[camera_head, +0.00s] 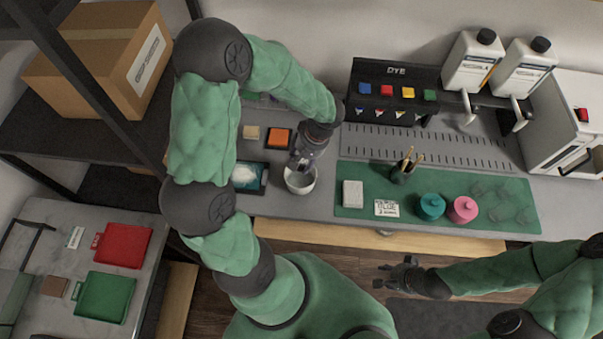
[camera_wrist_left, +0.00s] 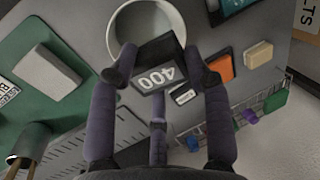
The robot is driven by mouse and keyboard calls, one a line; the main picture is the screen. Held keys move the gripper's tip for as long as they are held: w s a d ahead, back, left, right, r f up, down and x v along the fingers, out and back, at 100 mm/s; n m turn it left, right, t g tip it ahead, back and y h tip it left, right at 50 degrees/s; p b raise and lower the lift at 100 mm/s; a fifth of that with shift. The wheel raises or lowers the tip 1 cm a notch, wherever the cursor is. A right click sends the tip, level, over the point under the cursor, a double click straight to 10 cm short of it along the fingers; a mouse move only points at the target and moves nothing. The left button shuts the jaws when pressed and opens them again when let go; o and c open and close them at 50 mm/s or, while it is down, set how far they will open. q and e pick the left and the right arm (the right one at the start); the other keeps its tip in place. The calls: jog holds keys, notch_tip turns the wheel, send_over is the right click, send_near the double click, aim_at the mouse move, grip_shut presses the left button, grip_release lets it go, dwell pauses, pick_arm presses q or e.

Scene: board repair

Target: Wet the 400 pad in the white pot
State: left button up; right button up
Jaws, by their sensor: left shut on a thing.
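My left gripper (camera_head: 303,160) is shut on a dark pad marked 400 (camera_wrist_left: 158,76), seen between the fingers in the left wrist view. The white pot (camera_head: 300,181) stands on the grey bench below that gripper; it also shows in the left wrist view (camera_wrist_left: 112,32). The pad overlaps the pot's near rim in the wrist view; whether it touches the pot or is inside, I cannot tell. In the head view the pad is hidden by the gripper. My right gripper (camera_head: 393,273) is open and empty in front of the bench.
An orange block (camera_head: 279,138) and a beige block (camera_head: 251,132) lie left of the pot. A dark tablet (camera_head: 250,178) lies beside it. To the right, a green mat (camera_head: 445,180) holds a white block (camera_head: 353,194), a brush cup (camera_head: 402,173), and teal and pink jars.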

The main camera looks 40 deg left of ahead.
dwell(0.3)
pick_arm(q)
jog(key=shift+r+p, duration=1.2)
jog(key=shift+r, duration=0.85)
